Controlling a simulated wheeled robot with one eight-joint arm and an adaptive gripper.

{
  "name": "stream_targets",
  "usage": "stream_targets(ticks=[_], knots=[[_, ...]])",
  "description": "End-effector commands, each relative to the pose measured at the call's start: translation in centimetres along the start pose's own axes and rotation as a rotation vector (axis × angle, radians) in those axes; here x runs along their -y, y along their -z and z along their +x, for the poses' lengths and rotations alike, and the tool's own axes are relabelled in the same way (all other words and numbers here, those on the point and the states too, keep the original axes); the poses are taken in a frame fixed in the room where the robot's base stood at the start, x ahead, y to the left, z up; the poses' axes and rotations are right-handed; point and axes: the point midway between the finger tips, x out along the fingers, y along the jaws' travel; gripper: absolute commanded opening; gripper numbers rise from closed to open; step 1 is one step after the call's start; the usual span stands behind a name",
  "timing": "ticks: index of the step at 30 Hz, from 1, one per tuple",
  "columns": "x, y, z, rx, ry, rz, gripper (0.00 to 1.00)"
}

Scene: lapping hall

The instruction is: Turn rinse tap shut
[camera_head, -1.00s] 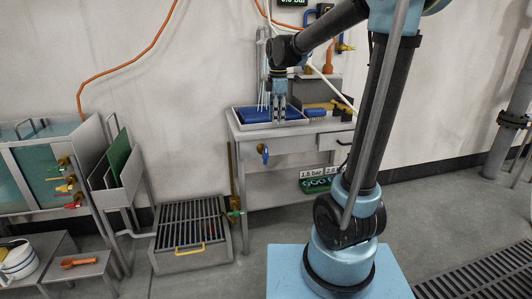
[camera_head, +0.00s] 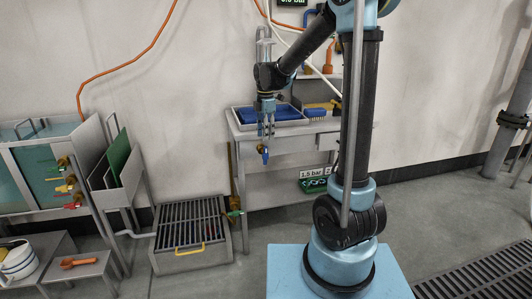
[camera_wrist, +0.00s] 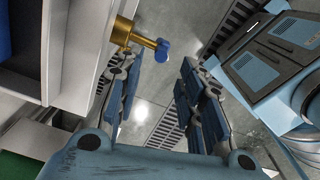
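A brass tap with a blue handle (camera_head: 265,152) sticks out from the front of the sink bench (camera_head: 285,143). In the wrist view its brass body (camera_wrist: 135,36) comes from the white bench side, and the blue handle (camera_wrist: 162,50) shows just beyond my fingertips, roughly in line with the gap. My gripper (camera_head: 266,132) points down in front of the bench, just above the tap. Its fingers (camera_wrist: 158,78) are spread and nothing is between them. I cannot tell whether a finger touches the tap, and no label shows which tap is the rinse tap.
A blue tray (camera_head: 274,113) and a blue brush (camera_head: 316,113) are on the bench. A green-handled tap (camera_head: 234,214) is by the floor grate (camera_head: 190,222). Tanks at left carry several coloured taps (camera_head: 68,184).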

Motion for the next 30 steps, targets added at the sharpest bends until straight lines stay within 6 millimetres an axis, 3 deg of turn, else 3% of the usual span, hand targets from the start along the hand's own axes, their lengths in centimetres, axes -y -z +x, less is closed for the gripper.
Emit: stream_targets(ticks=[15, 21, 30], knots=[[0.0, 0.0, 7.6, 0.0, 0.0, 0.0, 0.35], [0.0, 0.0, 8.8, 0.0, 0.0, 0.0, 0.35], [0.0, 0.0, 8.9, 0.0, 0.0, 0.0, 0.35]])
